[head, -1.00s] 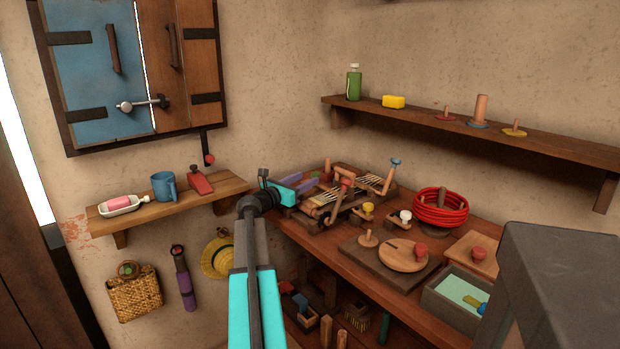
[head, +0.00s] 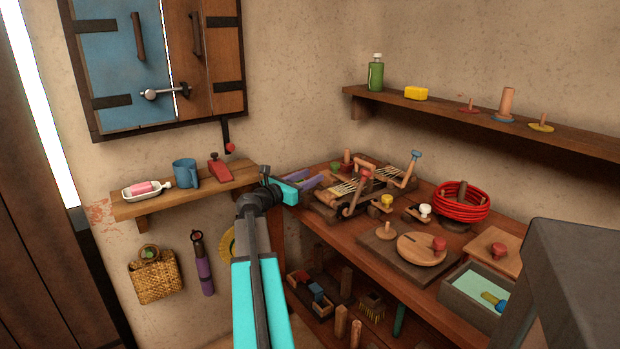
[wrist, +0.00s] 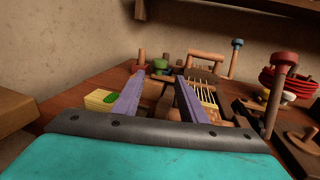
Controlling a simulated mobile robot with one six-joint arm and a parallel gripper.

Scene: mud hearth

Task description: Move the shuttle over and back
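The loom (head: 345,190), a wooden frame with pale warp threads, stands on the bench at the back corner. In the wrist view its threads (wrist: 207,93) show just right of my fingers. My gripper (head: 304,177) is at the loom's left side; its two purple fingers also show in the wrist view (wrist: 159,78), spread apart. A pale wooden block with a green patch (wrist: 99,99), possibly the shuttle, lies just left of the left finger. Brown wood shows between the fingers, partly hidden; I cannot tell whether it touches them. No shuttle is clearly distinguishable in the head view.
Upright wooden handles, one blue-topped (head: 415,155), rise from the loom. A red coil (head: 460,208), a round wooden board (head: 421,249) and a grey tray (head: 468,297) occupy the bench to the right. A small wall shelf (head: 160,207) is left of my arm.

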